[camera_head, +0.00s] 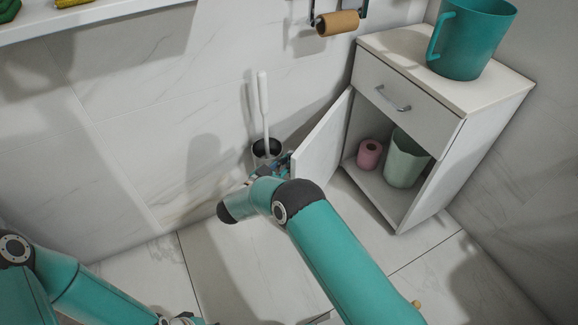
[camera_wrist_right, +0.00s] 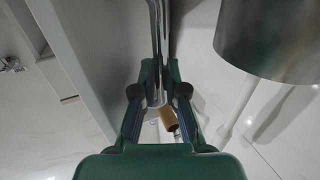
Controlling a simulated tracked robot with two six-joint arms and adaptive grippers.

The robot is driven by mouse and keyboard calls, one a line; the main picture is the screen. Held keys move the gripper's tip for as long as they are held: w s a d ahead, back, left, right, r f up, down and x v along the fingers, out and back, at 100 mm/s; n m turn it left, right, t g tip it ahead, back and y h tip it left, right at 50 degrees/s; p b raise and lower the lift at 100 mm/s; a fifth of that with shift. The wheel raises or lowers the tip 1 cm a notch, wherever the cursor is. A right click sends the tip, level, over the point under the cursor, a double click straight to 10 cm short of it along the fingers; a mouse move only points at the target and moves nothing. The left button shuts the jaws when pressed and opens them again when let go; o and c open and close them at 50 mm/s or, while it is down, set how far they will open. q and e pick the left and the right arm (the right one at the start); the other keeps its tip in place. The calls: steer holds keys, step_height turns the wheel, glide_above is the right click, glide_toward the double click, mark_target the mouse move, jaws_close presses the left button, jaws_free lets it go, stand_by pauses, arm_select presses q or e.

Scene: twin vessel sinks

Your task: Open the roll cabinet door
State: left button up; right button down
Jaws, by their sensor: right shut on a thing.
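The white cabinet (camera_head: 420,207) stands at the right, with its lower door (camera_head: 318,147) swung wide open to the left. The compartment behind it is exposed. My right gripper (camera_head: 276,168) is at the door's outer side near its free edge, partly hidden by my wrist. In the right wrist view my right gripper (camera_wrist_right: 158,82) is shut on the metal door handle (camera_wrist_right: 158,35), with the grey door panel (camera_wrist_right: 85,60) beside it. My left arm comes in at the lower left; only a sliver of its left gripper (camera_head: 180,319) shows at the bottom edge.
A toilet brush (camera_head: 263,105) in a dark holder (camera_head: 267,149) stands close behind my right gripper. Inside the cabinet are a pink roll (camera_head: 369,154) and a pale green bin (camera_head: 405,160). A teal pitcher (camera_head: 468,38) stands on top. A closed drawer (camera_head: 405,100) is above the opening.

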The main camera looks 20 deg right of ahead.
steer(key=shift+w+a+m+g+h, duration=0.2)
steer(key=shift+w+a+g, duration=0.1)
steer(key=shift+w, duration=0.15)
steer(key=shift+w+a+m+g+h, duration=0.1)
steer(key=shift+w+a+m+g, duration=0.15)
steer(key=shift+w, duration=0.2)
steer(key=shift+a, duration=0.1)
steer(key=c, duration=1.2)
jaws_free()
steer(key=shift+a, duration=0.1)
steer(key=v, duration=0.7)
steer(key=shift+s+a, duration=0.2)
steer(key=shift+f, duration=0.1)
